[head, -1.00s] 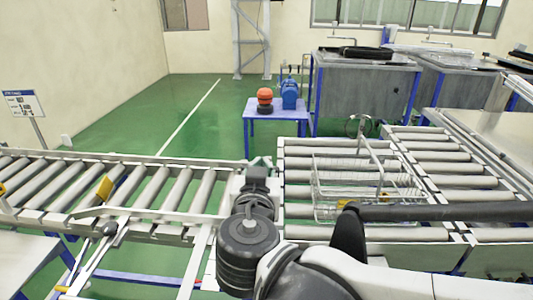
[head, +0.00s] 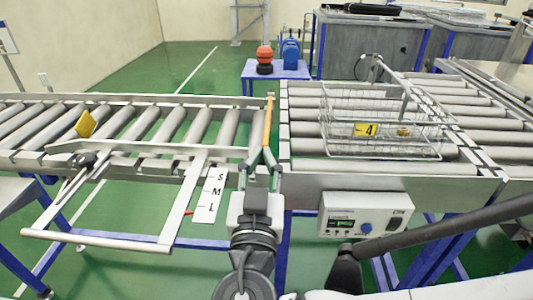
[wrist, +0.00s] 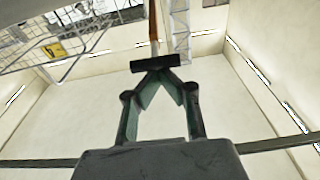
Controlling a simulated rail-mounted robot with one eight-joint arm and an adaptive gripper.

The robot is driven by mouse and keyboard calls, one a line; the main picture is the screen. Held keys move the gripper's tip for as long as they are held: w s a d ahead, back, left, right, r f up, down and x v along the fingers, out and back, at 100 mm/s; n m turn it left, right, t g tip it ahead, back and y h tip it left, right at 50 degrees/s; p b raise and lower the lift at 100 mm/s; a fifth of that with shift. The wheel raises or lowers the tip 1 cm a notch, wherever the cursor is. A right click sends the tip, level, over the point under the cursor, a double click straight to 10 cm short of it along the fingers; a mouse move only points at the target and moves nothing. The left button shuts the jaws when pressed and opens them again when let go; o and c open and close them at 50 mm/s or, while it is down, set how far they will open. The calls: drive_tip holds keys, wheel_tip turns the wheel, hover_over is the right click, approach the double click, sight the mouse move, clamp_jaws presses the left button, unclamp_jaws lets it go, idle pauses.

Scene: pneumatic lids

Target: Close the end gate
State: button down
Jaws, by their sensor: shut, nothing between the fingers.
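A narrow upright plate with an orange edge, which looks like the end gate (head: 267,121), stands at the right end of the left roller conveyor, by the gap between the two conveyors. An orange strip, probably the same plate, shows beyond the fingertips in the wrist view (wrist: 153,27). My gripper (head: 266,156) is at the near end of this plate, close to the front rail. Its fingers meet at the tips in the wrist view (wrist: 156,72), with nothing seen between them. I cannot tell whether the tips touch the plate.
A wire basket (head: 385,120) with a yellow "4" tag sits on the right conveyor (head: 310,163). A control box (head: 365,216) hangs at its front, right of my gripper. A silver bar frame (head: 100,241) and an S-M-L plate (head: 211,195) are at the left conveyor's front.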

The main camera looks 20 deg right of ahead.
wheel_tip(320, 180, down, 7)
drive_tip(key=b, duration=0.5)
drive_tip(key=shift+s+f+b, duration=0.2)
drive_tip(key=shift+s+b, duration=0.15)
drive_tip(key=shift+s, duration=0.05)
drive_tip(key=shift+a, duration=0.1)
drive_tip(key=r+p, duration=0.1)
drive_tip(key=r, duration=0.1)
drive_tip(key=r+p, duration=0.3)
drive_tip(key=p, duration=0.1)
drive_tip(key=shift+s+a+r, duration=0.3)
drive_tip(key=shift+a+r, duration=0.05)
drive_tip(key=shift+r, duration=0.05)
drive_tip(key=s+a+f+b, duration=0.4)
drive_tip(key=s+f+b, duration=0.1)
drive_tip(key=s, duration=0.2)
drive_tip(key=shift+s+f, duration=0.2)
drive_tip(key=shift+f, duration=0.15)
